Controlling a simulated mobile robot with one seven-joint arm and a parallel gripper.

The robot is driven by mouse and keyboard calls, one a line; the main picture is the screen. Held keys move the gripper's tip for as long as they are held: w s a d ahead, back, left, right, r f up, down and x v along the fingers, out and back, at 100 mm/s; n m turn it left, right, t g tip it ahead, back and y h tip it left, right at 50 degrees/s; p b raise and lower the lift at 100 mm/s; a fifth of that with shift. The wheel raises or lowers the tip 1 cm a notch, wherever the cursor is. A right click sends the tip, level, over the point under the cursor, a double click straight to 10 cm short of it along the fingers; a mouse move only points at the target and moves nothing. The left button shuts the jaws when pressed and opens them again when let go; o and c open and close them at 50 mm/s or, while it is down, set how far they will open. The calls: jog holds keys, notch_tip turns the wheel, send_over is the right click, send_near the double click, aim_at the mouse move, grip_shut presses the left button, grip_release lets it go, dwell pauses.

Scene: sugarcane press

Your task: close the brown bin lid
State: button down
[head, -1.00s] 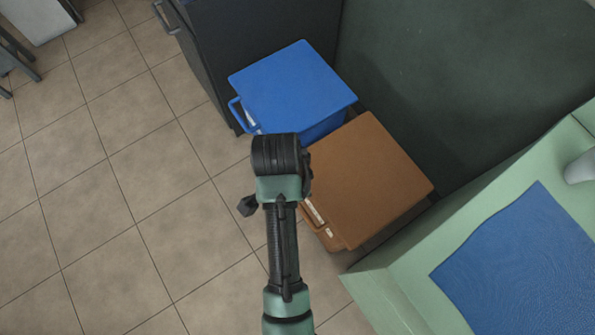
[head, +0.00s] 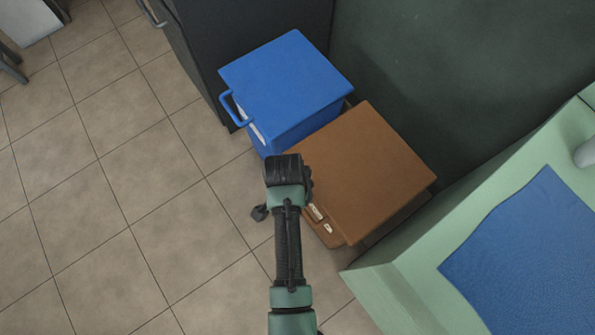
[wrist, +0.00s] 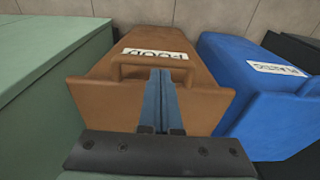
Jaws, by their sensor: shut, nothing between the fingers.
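The brown bin (head: 365,165) stands right of my arm's end in the head view, its flat brown lid lying over the top. In the wrist view the brown bin (wrist: 155,55) fills the middle, with a white FOOD label and a brown handle bar at its front. The lid looks down there; I cannot tell whether it is fully flush. My gripper (wrist: 160,72) is shut and empty, its fingers together in front of the bin and overlapping the handle. I cannot tell whether they touch it. In the head view my arm hides the fingers.
A blue bin (head: 285,85) stands beside the brown one, also at the right in the wrist view (wrist: 265,95). A green counter (head: 400,265) with a blue mat (head: 525,245) is close on the right. A dark cabinet (head: 215,40) stands behind. Tiled floor (head: 110,190) is clear on the left.

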jog(key=shift+f, duration=0.1)
jog(key=f, duration=0.1)
jog(key=f+b, duration=0.1)
jog(key=f, duration=0.1)
jog(key=shift+s+a+t+h+b, duration=0.25)
jog(key=shift+s+t+h+b, duration=0.05)
jog(key=shift+h+b, duration=0.1)
jog(key=shift+f, duration=0.15)
